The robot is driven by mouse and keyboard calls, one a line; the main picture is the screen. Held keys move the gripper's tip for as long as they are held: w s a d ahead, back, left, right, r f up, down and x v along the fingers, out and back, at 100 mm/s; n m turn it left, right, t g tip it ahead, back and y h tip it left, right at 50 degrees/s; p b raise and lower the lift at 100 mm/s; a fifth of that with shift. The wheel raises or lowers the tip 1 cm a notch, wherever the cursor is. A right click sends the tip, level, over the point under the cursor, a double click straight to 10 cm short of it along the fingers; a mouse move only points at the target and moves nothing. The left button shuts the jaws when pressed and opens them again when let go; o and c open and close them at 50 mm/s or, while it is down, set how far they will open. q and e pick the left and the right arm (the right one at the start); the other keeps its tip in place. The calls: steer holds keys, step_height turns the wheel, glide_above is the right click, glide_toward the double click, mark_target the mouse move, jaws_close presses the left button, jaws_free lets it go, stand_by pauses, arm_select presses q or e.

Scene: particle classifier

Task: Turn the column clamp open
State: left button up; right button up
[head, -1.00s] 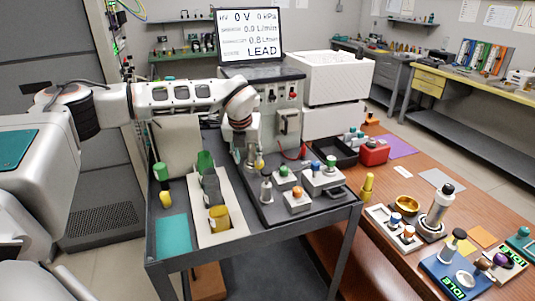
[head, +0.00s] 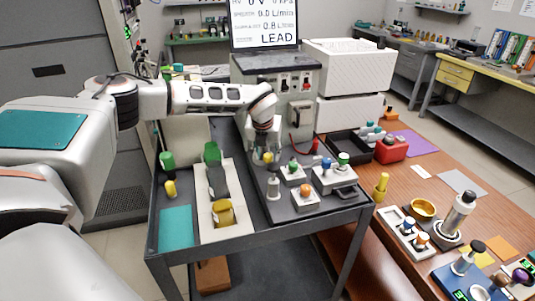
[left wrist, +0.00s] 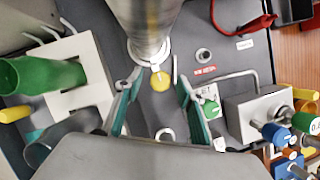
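A grey metal column (left wrist: 145,25) stands on the dark trolley top in the left wrist view. A round yellow knob (left wrist: 160,78), which looks like the column clamp's, sits at its foot. The knob also shows in the head view (head: 268,157), just below my left gripper (head: 263,143). In the left wrist view my left gripper (left wrist: 156,108) has its two teal-lined fingers spread wide and empty. The knob lies in line with the gap between them, beyond the tips; I see no contact. The gripper hides most of the column in the head view. My right gripper is not in view.
A box with a green button (left wrist: 210,108) sits right of the fingers. A pale rack (head: 231,228) with green, grey and yellow cups stands left. A small grey post (head: 273,188) stands in front of the knob. A red cable (left wrist: 238,24) lies behind right.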

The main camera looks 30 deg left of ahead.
arm_select(q)
steer(key=shift+f, duration=0.15)
jaws_close()
